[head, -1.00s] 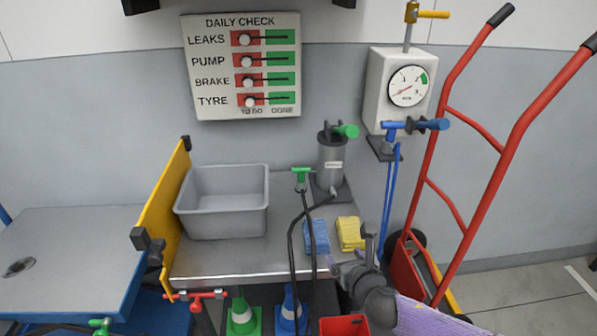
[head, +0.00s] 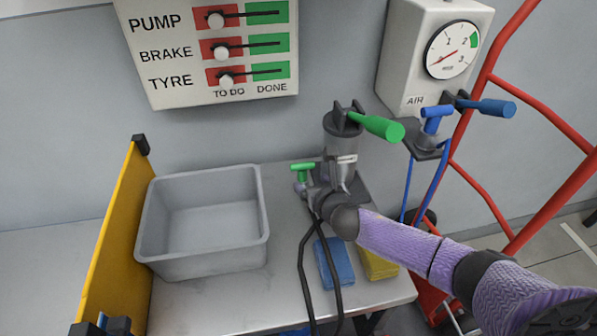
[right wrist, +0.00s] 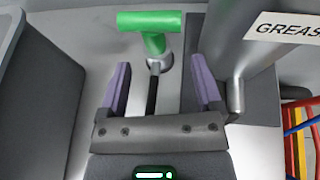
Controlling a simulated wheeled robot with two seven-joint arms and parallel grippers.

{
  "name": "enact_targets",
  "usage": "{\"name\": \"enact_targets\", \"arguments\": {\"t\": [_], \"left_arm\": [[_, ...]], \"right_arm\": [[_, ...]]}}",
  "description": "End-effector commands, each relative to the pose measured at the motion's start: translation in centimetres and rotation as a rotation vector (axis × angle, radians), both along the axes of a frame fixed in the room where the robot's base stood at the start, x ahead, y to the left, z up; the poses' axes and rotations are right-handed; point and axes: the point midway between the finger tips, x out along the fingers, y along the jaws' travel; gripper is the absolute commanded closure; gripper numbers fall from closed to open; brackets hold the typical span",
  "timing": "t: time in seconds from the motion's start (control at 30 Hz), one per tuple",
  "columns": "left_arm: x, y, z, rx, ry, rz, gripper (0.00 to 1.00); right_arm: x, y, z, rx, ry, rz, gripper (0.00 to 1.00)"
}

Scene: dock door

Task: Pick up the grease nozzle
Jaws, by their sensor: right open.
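The grease nozzle has a green T-shaped handle (head: 303,168) and stands upright in a grey holder on the bench, left of the grease pump (head: 342,150). In the right wrist view the green nozzle (right wrist: 152,32) is straight ahead, its dark hose running back between the fingers. My right gripper (head: 310,186) is low beside the nozzle. In the right wrist view this gripper (right wrist: 162,72) is open, with purple fingers apart on either side of the hose, short of the green handle. It holds nothing.
A grey bin (head: 202,262) stands left on the bench beside a yellow panel (head: 112,240). The pump, with its green lever (head: 375,126), is close to the right gripper. Blue (head: 335,262) and yellow (head: 378,263) sponges lie in front. A red hand truck (head: 515,110) leans at right.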

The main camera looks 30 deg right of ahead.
Motion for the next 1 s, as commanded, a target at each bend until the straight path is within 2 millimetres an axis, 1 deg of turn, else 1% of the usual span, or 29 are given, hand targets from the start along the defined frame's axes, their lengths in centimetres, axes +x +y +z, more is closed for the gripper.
{"name": "enact_targets", "arguments": {"t": [0.03, 0.1, 0.2, 0.3, 0.4, 0.57, 0.6, 0.67, 0.7, 0.87, 0.9, 0.97, 1.0], "left_arm": [[-0.6, 0.3, -0.7, 0.006, 0.014, -0.001, 0.41], [-1.2, 0.8, -1.6, 0.014, 0.028, -0.001, 0.41], [-1.8, 1.4, -3.2, 0.024, 0.043, -0.001, 0.41], [-2.1, 2.0, -4.0, 0.034, 0.052, 0.001, 0.41], [-2.0, 2.2, -4.0, 0.039, 0.053, 0.002, 0.41], [-1.8, 2.3, -3.8, 0.041, 0.050, 0.001, 0.41], [-1.7, 2.3, -3.8, 0.041, 0.049, 0.000, 0.41], [-1.7, 2.3, -3.8, 0.039, 0.048, 0.000, 0.41], [-1.6, 2.2, -3.8, 0.039, 0.047, -0.001, 0.41], [-1.4, 2.1, -3.8, 0.037, 0.045, -0.002, 0.41], [-1.4, 2.1, -3.8, 0.036, 0.045, -0.002, 0.41], [-1.4, 2.0, -3.9, 0.035, 0.044, -0.002, 0.41], [-1.4, 1.9, -3.9, 0.033, 0.043, -0.001, 0.41]], "right_arm": [[0.7, 0.0, -0.6, 0.000, 0.000, -0.001, 0.17], [1.8, 0.0, -1.3, 0.001, 0.000, -0.001, 0.17], [3.7, 0.2, -2.5, 0.002, 0.001, -0.002, 0.17], [5.1, 0.1, -2.9, 0.000, 0.001, -0.001, 0.17], [5.6, 0.1, -2.7, 0.001, 0.000, 0.001, 0.17], [5.6, 0.0, -2.4, 0.001, -0.001, 0.001, 0.17], [5.6, 0.0, -2.4, 0.001, -0.001, 0.001, 0.25], [5.6, 0.0, -2.5, 0.001, -0.001, 0.001, 0.38], [5.6, 0.0, -2.5, 0.001, -0.001, 0.001, 0.46], [5.6, 0.0, -2.5, 0.000, 0.000, 0.000, 0.80], [5.6, 0.0, -2.5, 0.000, 0.000, 0.000, 0.89], [5.5, 0.0, -2.5, 0.000, 0.000, 0.000, 1.00], [5.5, 0.0, -2.5, 0.000, 0.000, 0.000, 1.00]]}}
